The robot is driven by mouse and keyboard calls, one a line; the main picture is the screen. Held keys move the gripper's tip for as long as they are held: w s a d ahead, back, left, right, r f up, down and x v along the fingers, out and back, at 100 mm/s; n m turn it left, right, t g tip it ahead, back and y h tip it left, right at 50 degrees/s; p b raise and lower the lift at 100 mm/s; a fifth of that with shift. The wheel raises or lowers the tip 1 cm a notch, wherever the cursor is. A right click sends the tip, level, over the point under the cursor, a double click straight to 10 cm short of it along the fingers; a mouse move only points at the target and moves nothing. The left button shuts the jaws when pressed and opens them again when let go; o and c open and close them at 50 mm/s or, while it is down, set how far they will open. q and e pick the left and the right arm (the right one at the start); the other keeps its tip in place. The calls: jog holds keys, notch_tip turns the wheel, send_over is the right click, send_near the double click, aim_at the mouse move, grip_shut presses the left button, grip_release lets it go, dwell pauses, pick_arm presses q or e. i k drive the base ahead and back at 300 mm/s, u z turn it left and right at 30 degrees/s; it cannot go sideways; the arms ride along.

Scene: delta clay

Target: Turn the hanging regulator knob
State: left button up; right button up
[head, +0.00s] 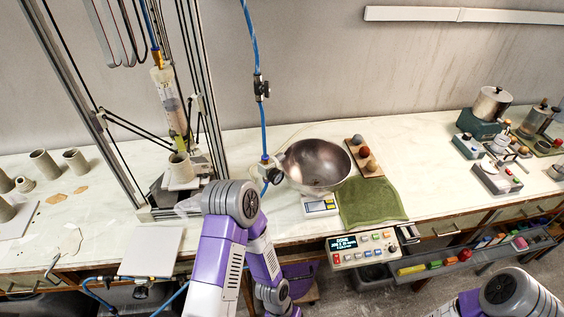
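A blue air hose hangs down in the middle of the head view. It carries a small dark valve-like fitting (262,88) with a knob on its side. Lower on the same hose hangs a pale and dark regulator (269,169), just left of the steel bowl; its knob is too small to make out clearly. My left arm rises from the bottom with its bent joint below and left of the regulator, apart from it in the picture. The arm folds back down, and its gripper does not show. Only a joint of my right arm shows at bottom right; its gripper is out of view.
A steel bowl (317,166), a green cloth (370,203) and a control box (362,248) are right of the hose. A printer frame (75,85) with a clay tube (168,97) stands left. The white bench (430,150) is bare toward the right middle.

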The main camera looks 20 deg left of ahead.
aim_at(280, 156)
jog(key=k, duration=0.45)
jog(key=z, duration=1.6)
jog(key=i, duration=1)
jog(key=u, duration=2.2)
